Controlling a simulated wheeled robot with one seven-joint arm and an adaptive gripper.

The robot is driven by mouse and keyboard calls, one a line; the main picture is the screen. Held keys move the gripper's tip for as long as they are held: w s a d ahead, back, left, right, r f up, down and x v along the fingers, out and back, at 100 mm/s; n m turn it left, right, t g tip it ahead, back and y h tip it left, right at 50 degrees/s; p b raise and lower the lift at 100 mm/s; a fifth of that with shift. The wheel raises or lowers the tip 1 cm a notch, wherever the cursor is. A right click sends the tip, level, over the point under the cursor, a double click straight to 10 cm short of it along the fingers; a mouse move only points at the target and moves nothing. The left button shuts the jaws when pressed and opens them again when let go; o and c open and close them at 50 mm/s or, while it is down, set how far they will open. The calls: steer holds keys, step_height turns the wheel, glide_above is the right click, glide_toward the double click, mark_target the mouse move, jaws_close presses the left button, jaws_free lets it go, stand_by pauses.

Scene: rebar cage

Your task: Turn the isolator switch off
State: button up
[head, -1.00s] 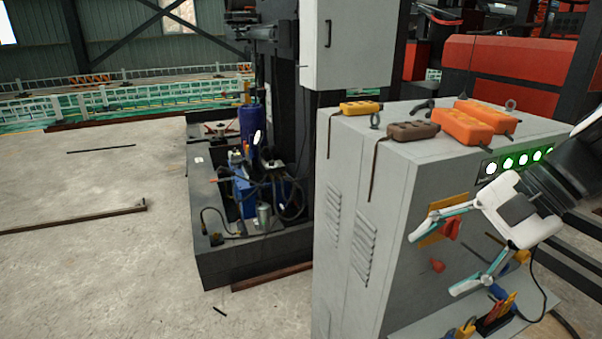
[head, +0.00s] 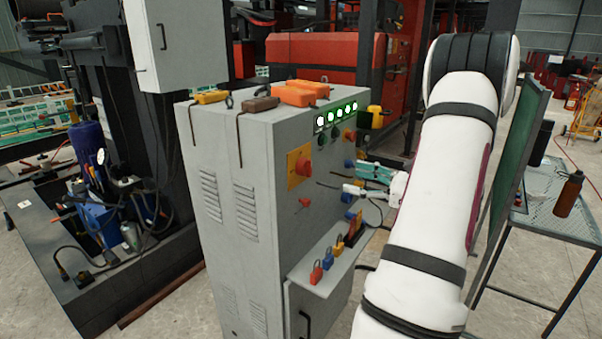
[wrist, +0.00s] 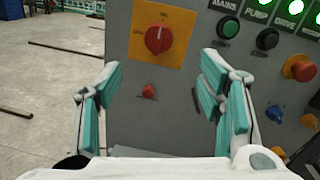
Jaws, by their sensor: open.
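The isolator switch (head: 303,165) is a red rotary knob on a yellow-orange plate, high on the grey cabinet's panel. In the wrist view the knob (wrist: 158,39) shows ahead, its grip bar close to upright. The lettering on the plate is too small to read surely. My gripper (head: 350,177) is open and empty, right of the switch in the head view and apart from it. In the wrist view its teal-padded fingers (wrist: 160,80) stand wide on both sides, with the knob above and beyond the space between them.
A small red knob (wrist: 149,91) sits below the switch. Lit green lamps (head: 336,115), buttons and a red mushroom button (wrist: 299,68) are to the right. A shelf (head: 318,272) with several padlocks juts out below.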

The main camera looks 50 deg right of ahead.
mark_target(306, 168)
steer(key=w, duration=0.4)
steer(key=w+a, duration=0.1)
steer(key=w, duration=0.3)
steer(key=w+a, duration=0.1)
steer(key=w, duration=0.4)
steer(key=shift+w+a+p, duration=0.1)
steer(key=shift+p, duration=0.2)
steer(key=c, duration=1.2)
